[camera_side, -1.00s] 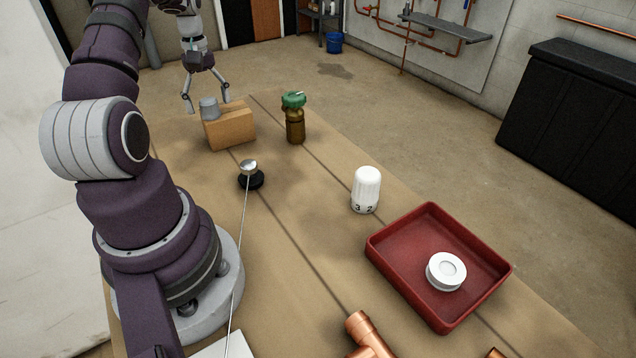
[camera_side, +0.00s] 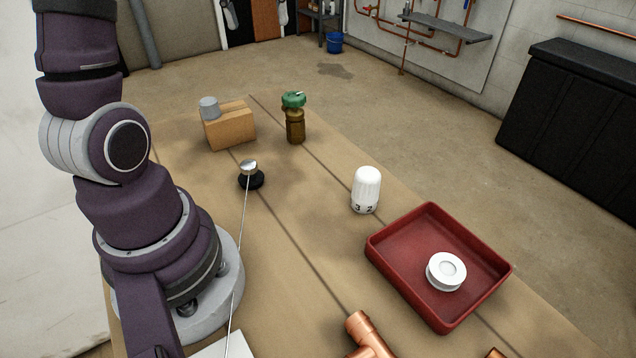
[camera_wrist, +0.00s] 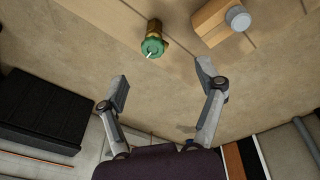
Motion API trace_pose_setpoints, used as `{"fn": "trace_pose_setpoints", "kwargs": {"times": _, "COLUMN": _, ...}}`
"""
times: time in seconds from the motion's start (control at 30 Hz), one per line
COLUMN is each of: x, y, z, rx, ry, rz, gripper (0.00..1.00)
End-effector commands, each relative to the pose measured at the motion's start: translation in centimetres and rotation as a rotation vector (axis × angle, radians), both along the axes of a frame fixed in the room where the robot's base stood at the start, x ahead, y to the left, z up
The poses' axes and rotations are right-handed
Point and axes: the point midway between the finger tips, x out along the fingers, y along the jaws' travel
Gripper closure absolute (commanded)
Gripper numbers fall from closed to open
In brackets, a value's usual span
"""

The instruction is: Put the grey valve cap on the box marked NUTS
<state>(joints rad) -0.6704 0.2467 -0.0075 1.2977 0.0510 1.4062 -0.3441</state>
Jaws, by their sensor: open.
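The grey valve cap (camera_side: 209,107) sits on top of the cardboard box (camera_side: 232,129) at the far end of the table, near the box's left end in the side view. No marking on the box can be read. In the wrist view the cap (camera_wrist: 238,18) also rests on the box (camera_wrist: 212,22), at the top right. My gripper (camera_wrist: 163,85) is open and empty in the wrist view, apart from the cap and the box. In the side view only part of it (camera_side: 256,12) shows at the top edge, well above and beyond the box.
A brown bottle-shaped valve with a green top (camera_side: 295,120) stands right of the box. A black-based silver knob (camera_side: 250,175), a white thermostat head (camera_side: 366,190) and a red tray (camera_side: 385,262) holding a white tape roll (camera_side: 446,271) stand nearer. Copper fittings (camera_side: 366,335) lie at the front.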

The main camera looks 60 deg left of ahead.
Motion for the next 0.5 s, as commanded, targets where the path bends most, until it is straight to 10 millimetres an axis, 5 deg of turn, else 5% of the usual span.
{"fn": "trace_pose_setpoints", "kwargs": {"times": 0.1, "x": -0.7, "y": -7.8, "z": 0.6, "rx": 0.077, "ry": -0.082, "rz": -0.331, "gripper": 0.31}}
{"fn": "trace_pose_setpoints", "kwargs": {"times": 0.2, "x": -2.8, "y": -12.8, "z": -0.7, "rx": 0.133, "ry": -0.151, "rz": -0.585, "gripper": 0.31}}
{"fn": "trace_pose_setpoints", "kwargs": {"times": 0.33, "x": -5.4, "y": -16.4, "z": -2.9, "rx": 0.184, "ry": -0.222, "rz": -0.819, "gripper": 0.31}}
{"fn": "trace_pose_setpoints", "kwargs": {"times": 0.5, "x": -6.8, "y": -17.7, "z": -4.4, "rx": 0.209, "ry": -0.26, "rz": -0.934, "gripper": 0.31}}
